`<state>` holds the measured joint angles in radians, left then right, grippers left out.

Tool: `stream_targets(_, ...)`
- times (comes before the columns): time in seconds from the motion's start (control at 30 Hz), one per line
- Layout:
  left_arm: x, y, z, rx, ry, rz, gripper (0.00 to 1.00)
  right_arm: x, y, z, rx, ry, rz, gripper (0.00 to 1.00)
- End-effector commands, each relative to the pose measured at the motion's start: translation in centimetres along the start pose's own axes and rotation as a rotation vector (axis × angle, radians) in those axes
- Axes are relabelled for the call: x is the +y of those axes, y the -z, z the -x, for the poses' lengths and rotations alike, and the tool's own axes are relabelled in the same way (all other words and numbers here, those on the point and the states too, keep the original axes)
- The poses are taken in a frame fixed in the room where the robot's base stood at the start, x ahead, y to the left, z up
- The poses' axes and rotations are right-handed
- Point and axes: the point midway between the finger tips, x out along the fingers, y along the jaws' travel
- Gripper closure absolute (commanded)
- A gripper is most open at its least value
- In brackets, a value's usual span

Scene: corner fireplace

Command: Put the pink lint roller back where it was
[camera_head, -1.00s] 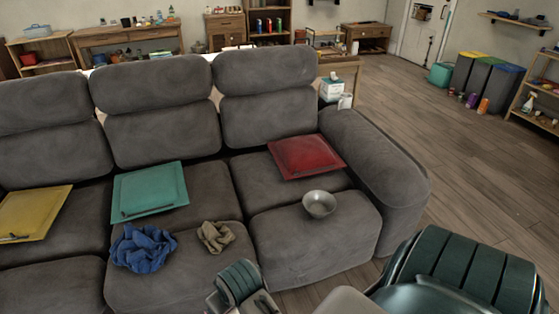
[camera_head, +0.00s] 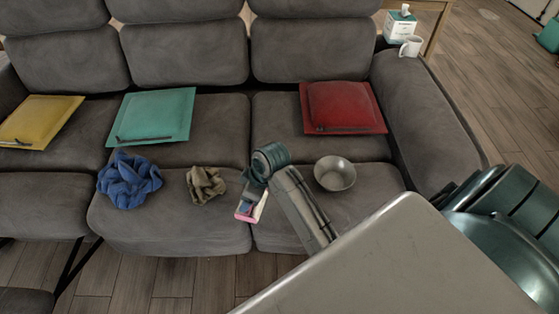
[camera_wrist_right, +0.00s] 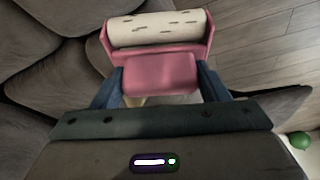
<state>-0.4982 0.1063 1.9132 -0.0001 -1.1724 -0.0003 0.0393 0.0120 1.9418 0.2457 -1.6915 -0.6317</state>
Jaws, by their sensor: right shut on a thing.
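My right gripper (camera_head: 252,194) is shut on the pink lint roller (camera_head: 247,213), above the front edge of the grey sofa. In the right wrist view the fingers (camera_wrist_right: 160,88) press on both sides of the lint roller's pink body (camera_wrist_right: 160,73). Its pale roll with dark flecks (camera_wrist_right: 158,28) faces away from the gripper. Sofa cushions and wooden floor show behind it. In the head view most of the roller is small and partly covered by the gripper. My left gripper is not in view.
A white mug (camera_head: 411,46) and tissue box (camera_head: 399,26) stand behind the right armrest.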

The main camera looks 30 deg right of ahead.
Motion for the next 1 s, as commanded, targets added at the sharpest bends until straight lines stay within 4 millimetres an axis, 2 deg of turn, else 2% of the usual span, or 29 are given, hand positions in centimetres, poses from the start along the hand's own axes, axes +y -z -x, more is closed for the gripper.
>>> stream_targets(0.03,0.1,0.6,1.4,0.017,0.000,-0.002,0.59,0.7,-0.1,-1.3,0.001,0.015,0.044,0.50)
stream_targets(0.2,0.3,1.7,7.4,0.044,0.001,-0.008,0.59,2.2,0.1,-3.0,0.012,0.071,0.184,0.50)
stream_targets(0.3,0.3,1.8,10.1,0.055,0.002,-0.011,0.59,2.8,0.2,-3.6,0.020,0.094,0.241,0.50)
stream_targets(0.4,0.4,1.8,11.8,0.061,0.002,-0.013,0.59,3.2,0.3,-3.9,0.024,0.110,0.277,0.50)
stream_targets(0.57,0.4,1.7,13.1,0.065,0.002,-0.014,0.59,4.5,0.0,-3.9,0.026,0.117,0.300,0.50)
stream_targets(1.0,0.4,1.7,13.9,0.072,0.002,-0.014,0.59,15.1,-3.6,-3.6,0.025,0.116,0.297,0.50)
